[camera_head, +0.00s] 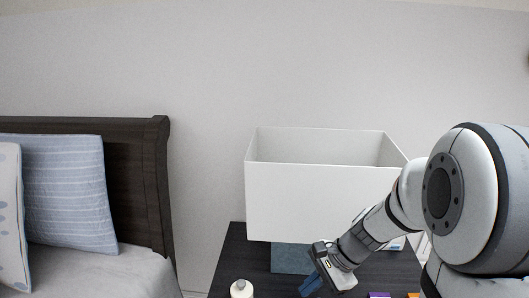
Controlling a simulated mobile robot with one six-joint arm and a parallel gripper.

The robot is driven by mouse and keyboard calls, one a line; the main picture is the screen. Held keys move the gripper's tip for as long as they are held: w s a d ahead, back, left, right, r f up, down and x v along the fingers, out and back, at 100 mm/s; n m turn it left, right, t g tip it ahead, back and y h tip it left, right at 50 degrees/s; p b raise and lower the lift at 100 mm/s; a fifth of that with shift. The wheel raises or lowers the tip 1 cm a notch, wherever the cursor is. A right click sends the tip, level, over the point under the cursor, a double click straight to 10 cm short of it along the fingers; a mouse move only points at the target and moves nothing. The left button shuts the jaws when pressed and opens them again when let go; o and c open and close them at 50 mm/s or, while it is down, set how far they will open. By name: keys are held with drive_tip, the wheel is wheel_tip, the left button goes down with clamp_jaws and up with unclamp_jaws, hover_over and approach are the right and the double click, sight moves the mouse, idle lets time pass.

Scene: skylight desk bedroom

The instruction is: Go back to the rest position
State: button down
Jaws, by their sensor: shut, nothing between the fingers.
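My gripper (311,285) shows at the lower middle, over the dark tabletop (232,262) and in front of a large white box-shaped shade (310,198). It is shut and holds nothing. My arm reaches in from the right side of the picture, bent down and to the left. A blue-grey block-shaped base (288,258) stands under the shade, just behind and left of my gripper; I cannot tell whether they touch.
A white bottle-like item (241,289) stands at the front left of the tabletop. A purple item (379,295) and an orange item (413,295) show at the bottom edge. A bed with a dark headboard (138,190) and a striped blue pillow (70,190) is at left.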

drive_tip(key=s+d+r+n+t+h+p, duration=0.1)
drive_tip(key=s+d+r+n+h+p, duration=0.1)
drive_tip(key=r+n, duration=0.4)
drive_tip(key=s+d+r+n+t+h+p, duration=0.1)
drive_tip(key=s+d+r+n+h+p, duration=0.1)
drive_tip(key=s+r+n+h, duration=0.2)
drive_tip(key=s+r+n, duration=0.3)
drive_tip(key=r, duration=0.1)
drive_tip(key=shift+d+r+t+h+p, duration=0.25)
drive_tip(key=shift+t+h+p, duration=0.05)
drive_tip(key=shift+t+p, duration=0.1)
